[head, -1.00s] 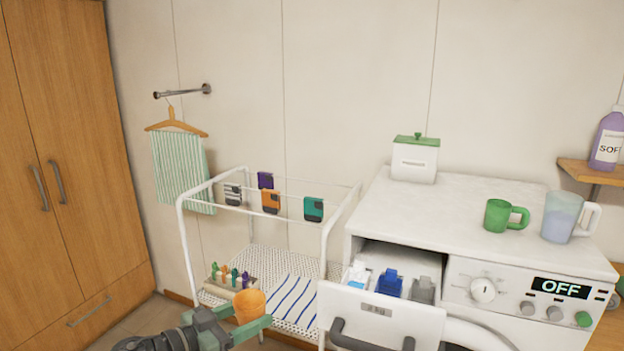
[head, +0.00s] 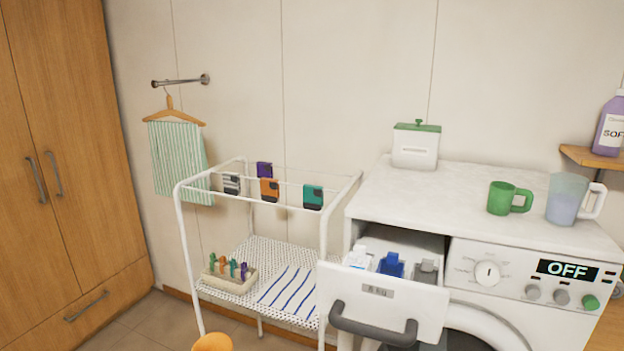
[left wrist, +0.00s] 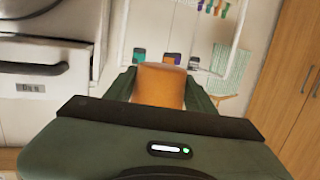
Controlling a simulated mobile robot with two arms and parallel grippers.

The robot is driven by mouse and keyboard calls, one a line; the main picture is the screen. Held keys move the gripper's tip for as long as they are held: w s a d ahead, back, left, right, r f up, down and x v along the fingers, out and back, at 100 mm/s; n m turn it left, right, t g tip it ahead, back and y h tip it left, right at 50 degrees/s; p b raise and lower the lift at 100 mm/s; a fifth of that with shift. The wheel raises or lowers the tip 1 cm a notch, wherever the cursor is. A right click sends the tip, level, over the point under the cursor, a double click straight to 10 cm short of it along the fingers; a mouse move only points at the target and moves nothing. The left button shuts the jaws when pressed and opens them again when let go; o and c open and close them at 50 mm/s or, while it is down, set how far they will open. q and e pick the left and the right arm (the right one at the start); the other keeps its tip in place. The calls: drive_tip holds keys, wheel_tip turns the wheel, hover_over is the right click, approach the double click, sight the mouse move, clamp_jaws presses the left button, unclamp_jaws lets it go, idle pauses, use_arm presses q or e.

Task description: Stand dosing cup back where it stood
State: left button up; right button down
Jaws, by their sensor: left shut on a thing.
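The orange dosing cup (head: 212,342) shows only partly at the bottom edge of the head view, below the drying rack. In the left wrist view the orange cup (left wrist: 160,86) sits between the green fingers of my left gripper (left wrist: 160,77), which is shut on it. My left gripper is out of the head view. My right gripper is in neither view.
The washing machine top (head: 400,205) holds a green mug (head: 503,198), a clear jug (head: 566,200) and a white box (head: 416,146). Its drawer (head: 385,300) is pulled out. The white rack (head: 181,240) carries a peg basket (head: 230,282). A wooden wardrobe (head: 60,170) stands left.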

use_arm(q)
drive_tip(key=s+a+y, duration=0.1)
drive_tip(key=s+a+f+n+y, duration=0.1)
drive_tip(key=s, duration=0.1)
drive_tip(key=shift+s+a, duration=0.2)
drive_tip(key=shift+a, duration=0.15)
drive_tip(key=shift+d, duration=0.1)
